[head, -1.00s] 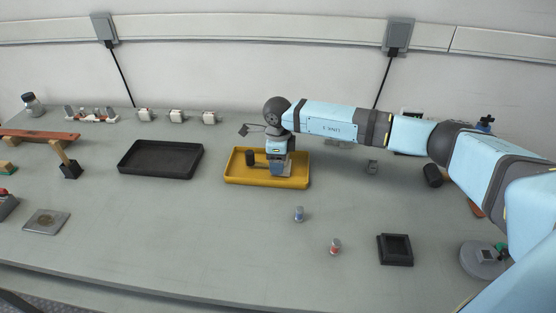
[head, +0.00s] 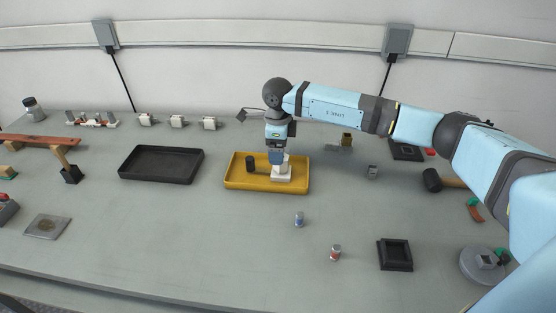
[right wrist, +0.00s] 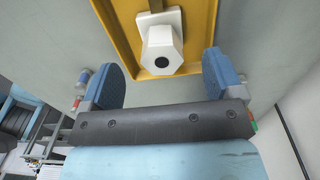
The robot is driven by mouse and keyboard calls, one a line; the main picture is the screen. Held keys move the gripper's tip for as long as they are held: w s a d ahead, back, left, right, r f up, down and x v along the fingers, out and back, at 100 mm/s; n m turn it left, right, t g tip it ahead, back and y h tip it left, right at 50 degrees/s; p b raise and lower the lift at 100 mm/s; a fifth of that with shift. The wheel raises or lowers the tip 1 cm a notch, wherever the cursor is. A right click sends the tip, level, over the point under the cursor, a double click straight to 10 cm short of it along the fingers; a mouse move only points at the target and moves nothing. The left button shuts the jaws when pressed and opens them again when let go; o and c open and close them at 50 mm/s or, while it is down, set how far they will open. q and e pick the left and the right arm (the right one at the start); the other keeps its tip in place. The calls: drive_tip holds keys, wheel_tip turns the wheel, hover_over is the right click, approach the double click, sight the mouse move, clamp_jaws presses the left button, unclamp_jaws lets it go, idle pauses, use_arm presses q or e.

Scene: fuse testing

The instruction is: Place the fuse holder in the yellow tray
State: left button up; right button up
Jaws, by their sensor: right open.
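The yellow tray (head: 233,181) stands at the middle of the table. A white piece that looks like the fuse holder (head: 283,174) stands in its right half, partly hidden by my right gripper (head: 277,158). In the right wrist view the fuse holder (right wrist: 161,49) shows a white hexagonal end with a dark hole, inside the yellow tray (right wrist: 203,42). My right gripper (right wrist: 164,74) is open there, with its blue fingers apart on either side and clear of the holder. My left gripper is not in view.
A black tray (head: 160,179) lies to the left. Two small cylinders, one blue-marked (head: 299,219) and one red-marked (head: 335,252), stand in front. A black square holder (head: 395,254) lies front right. Table between is clear.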

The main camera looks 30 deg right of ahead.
wheel_tip(320, 180, up, 5)
drive_tip(key=shift+r, duration=0.15)
idle(0.6)
